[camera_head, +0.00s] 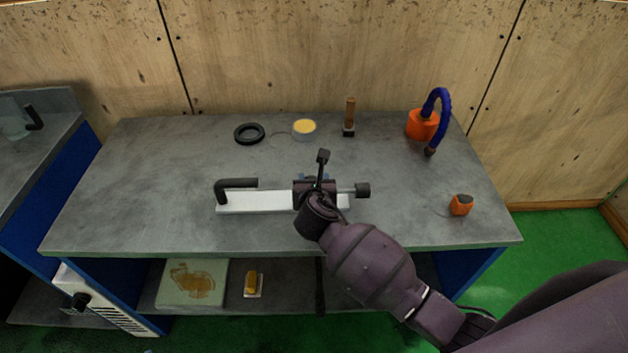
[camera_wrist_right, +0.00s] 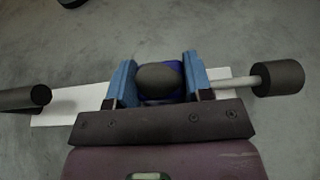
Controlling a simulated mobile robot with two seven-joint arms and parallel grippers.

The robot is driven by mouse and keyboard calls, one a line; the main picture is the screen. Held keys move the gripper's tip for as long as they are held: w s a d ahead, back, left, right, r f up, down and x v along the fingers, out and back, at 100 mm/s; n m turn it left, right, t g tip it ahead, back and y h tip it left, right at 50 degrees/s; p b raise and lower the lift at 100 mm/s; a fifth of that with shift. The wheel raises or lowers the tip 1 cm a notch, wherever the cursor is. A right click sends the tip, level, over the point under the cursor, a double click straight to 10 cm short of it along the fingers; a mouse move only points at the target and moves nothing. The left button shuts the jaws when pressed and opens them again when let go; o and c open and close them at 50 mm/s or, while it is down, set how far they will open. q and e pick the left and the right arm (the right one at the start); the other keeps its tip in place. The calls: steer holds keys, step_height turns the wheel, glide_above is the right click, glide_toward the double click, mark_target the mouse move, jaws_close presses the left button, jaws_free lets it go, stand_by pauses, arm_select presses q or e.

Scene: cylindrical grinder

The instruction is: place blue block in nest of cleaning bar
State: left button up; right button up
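The cleaning bar is a white bar (camera_head: 258,203) lying on the bench, with a black bent handle at its left and a dark knob on a rod at its right. It also shows in the right wrist view (camera_wrist_right: 72,118). My right gripper (camera_head: 315,185) is over its middle. In the right wrist view its two blue fingers (camera_wrist_right: 160,82) stand apart on either side of a dark rounded knob and a dark blue piece (camera_wrist_right: 178,69) that may be the blue block. Whether they press on it cannot be told. The nest is hidden. My left gripper is out of view.
At the back stand a black ring (camera_head: 249,133), a round yellow-topped tin (camera_head: 304,127), a wooden-handled brush (camera_head: 349,117) and an orange piece with a blue hose (camera_head: 422,124). A small orange object (camera_head: 461,205) sits at the right. The bench's left part is clear.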

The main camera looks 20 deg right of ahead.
steer(key=o, duration=0.4)
steer(key=shift+s+a+f, duration=0.1)
steer(key=shift+f, duration=0.4)
steer(key=shift+o, duration=0.2)
steer(key=shift+s+f, duration=0.1)
steer(key=shift+d+r, duration=0.2)
steer(key=shift+r, duration=0.1)
steer(key=r+p+v, duration=0.1)
steer(key=v, duration=1.1)
steer(key=shift+r, duration=0.2)
